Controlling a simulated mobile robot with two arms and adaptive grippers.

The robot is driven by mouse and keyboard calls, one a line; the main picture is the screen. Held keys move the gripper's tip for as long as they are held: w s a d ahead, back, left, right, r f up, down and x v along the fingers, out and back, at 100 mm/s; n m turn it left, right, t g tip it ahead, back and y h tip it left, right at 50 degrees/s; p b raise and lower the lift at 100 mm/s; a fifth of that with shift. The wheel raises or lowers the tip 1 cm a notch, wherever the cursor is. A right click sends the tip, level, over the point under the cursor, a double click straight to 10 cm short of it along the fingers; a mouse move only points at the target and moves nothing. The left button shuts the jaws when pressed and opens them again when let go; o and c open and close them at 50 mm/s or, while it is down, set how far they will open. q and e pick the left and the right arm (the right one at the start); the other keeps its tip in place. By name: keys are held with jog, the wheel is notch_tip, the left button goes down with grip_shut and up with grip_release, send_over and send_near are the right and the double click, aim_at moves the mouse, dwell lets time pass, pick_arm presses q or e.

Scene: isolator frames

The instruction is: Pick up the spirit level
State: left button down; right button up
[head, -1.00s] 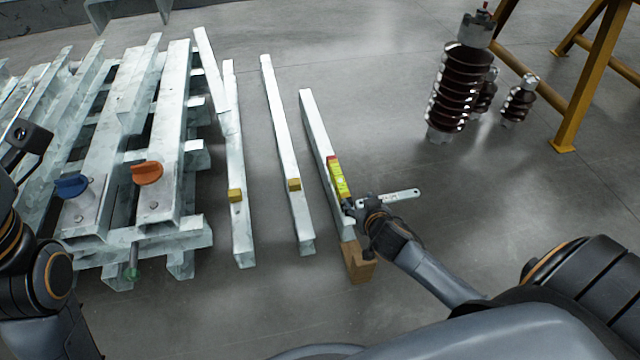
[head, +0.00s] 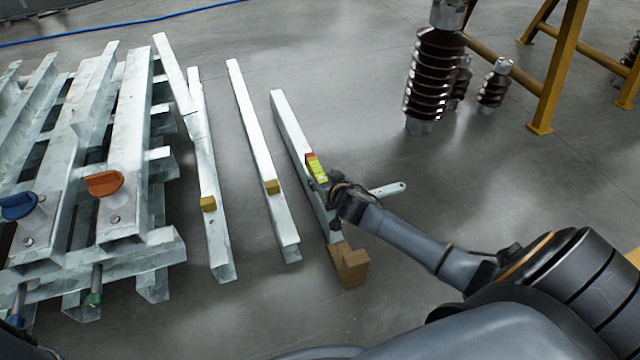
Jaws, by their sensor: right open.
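The spirit level (head: 316,168) is yellow-green with a red end. It lies along the top of the rightmost galvanized steel beam (head: 290,125). My right gripper (head: 330,190) is at the near end of the level, and its wrist hides that end. The jaws are open; the fingers are small and partly hidden, and I cannot tell whether they touch the level. My left gripper does not show.
A silver wrench-like bar (head: 388,189) shows behind my right wrist. A wooden block (head: 350,266) is at the beam's near end. Two other beams (head: 262,150) and a steel frame with orange (head: 104,184) and blue knobs (head: 18,206) are left. Brown insulators (head: 436,80) and a yellow trestle (head: 556,75) stand at back right.

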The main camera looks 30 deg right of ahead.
aim_at(321, 177)
jog(key=w+f+b, duration=0.1)
jog(key=b, duration=0.1)
jog(key=w+f+b, duration=0.1)
jog(key=shift+w+d+f, duration=0.25)
jog(key=shift+w+f, duration=0.05)
jog(key=shift+w, duration=0.05)
jog(key=shift+w+d, duration=0.1)
jog(key=shift+w, duration=0.25)
grip_shut()
